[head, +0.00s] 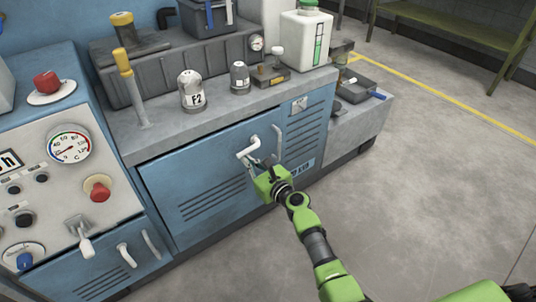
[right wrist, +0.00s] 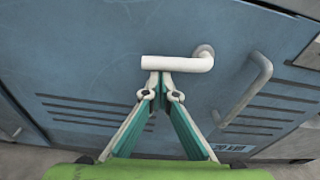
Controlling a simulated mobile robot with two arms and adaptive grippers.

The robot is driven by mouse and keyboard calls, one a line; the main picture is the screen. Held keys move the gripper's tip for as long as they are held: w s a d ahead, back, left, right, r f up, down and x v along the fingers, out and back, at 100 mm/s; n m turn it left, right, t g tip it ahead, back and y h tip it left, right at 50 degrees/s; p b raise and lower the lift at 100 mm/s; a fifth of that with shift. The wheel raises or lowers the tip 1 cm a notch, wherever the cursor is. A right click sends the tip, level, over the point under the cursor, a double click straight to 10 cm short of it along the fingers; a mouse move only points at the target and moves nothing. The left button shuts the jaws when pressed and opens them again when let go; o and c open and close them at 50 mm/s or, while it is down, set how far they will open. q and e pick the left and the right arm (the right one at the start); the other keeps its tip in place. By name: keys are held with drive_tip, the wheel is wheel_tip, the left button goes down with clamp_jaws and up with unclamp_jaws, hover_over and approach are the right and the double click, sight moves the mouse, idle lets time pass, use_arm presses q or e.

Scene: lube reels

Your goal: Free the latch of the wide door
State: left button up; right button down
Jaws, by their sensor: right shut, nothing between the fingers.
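The wide blue door (head: 200,190) is closed on the front of the cabinet under the counter. Its white latch lever (head: 248,149) sticks out from a round pivot at the lever's right end and points left. It also shows in the right wrist view (right wrist: 178,63), lying about level. A fixed grey bar handle (right wrist: 246,88) stands to the right of the lever. My right gripper (right wrist: 161,82) is shut and empty, its tips just below the lever's free left part. I cannot tell whether they touch it. My left gripper is not in view.
A narrow door with its own white lever (head: 126,255) is at lower left, below a control panel (head: 85,175) with a gauge. The counter (head: 150,150) above holds bottles, a white canister (head: 305,40) and fittings. The floor at right is clear.

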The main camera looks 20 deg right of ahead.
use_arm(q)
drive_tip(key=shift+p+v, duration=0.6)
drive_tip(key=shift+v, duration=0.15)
use_arm(e)
drive_tip(key=shift+a+r+m, duration=0.15)
drive_tip(key=shift+r+m, duration=0.25)
drive_tip(key=shift+m, duration=0.3)
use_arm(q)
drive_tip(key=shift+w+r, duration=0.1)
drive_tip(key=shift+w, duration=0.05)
use_arm(e)
drive_tip(key=shift+r, duration=0.1)
